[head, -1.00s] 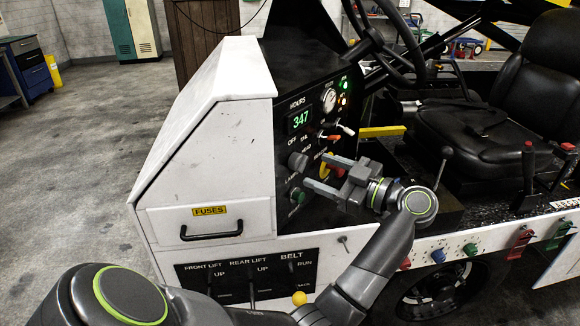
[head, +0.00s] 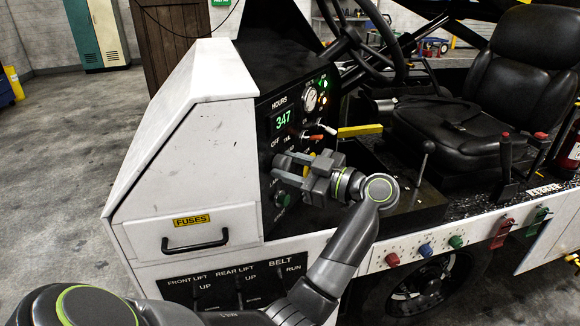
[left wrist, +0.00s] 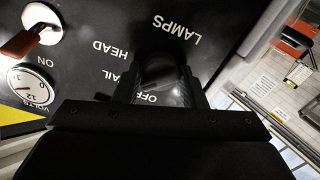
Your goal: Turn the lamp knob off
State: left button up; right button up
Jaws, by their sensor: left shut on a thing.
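The lamp knob (left wrist: 160,72) is dark and round. In the left wrist view it sits on the black panel between my finger tips, with the words LAMPS, HEAD, TAIL and OFF around it, upside down. My left gripper (left wrist: 160,80) is shut on the knob, one finger on each side. In the head view my left gripper (head: 284,168) reaches the panel from the right and mostly hides the knob. Which word the knob points to I cannot tell. My right gripper is not in view.
A red lever (left wrist: 22,42) and a round volts gauge (left wrist: 30,84) are close by on the panel. In the head view the hours display (head: 283,120) is above the gripper and a green knob (head: 284,199) below. The driver's seat (head: 527,60) is to the right.

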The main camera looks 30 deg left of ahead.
pick_arm(q)
jog(key=shift+n, duration=0.3)
jog(key=shift+c, duration=0.2)
jog(key=shift+n, duration=1.7)
jog(key=n+b, duration=0.1)
jog(key=n, duration=0.3)
jog(key=shift+f+n+b, duration=0.1)
jog(key=shift+n+b, duration=0.2)
jog(key=shift+n, duration=0.1)
jog(key=o, duration=1)
jog(key=shift+c, duration=0.2)
jog(key=shift+d, duration=0.15)
